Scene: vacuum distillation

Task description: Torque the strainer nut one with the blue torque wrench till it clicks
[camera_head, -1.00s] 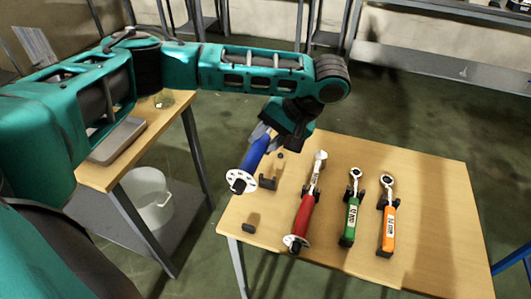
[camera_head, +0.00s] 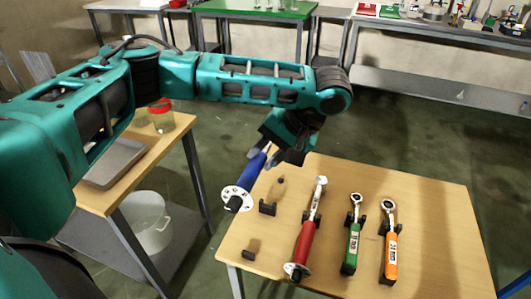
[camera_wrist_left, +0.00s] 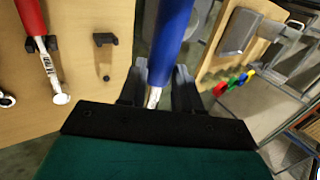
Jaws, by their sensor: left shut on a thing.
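My left gripper (camera_head: 272,150) is shut on the blue torque wrench (camera_head: 252,171) and holds it tilted, above the left part of the tool table. In the left wrist view, the wrench's blue handle (camera_wrist_left: 172,38) stands between the fingertips (camera_wrist_left: 160,84). A round white end disc shows at the handle's lower end in the head view. The wrench's head is hidden by the gripper. My right gripper is not in view. I cannot make out strainer nut one in either view.
Red (camera_head: 303,243), green (camera_head: 353,240) and orange (camera_head: 391,245) wrenches rest on the wooden table (camera_head: 437,225). Empty black holders (camera_head: 267,208) stand left of them. A green-topped table (camera_head: 285,11) stands at the back.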

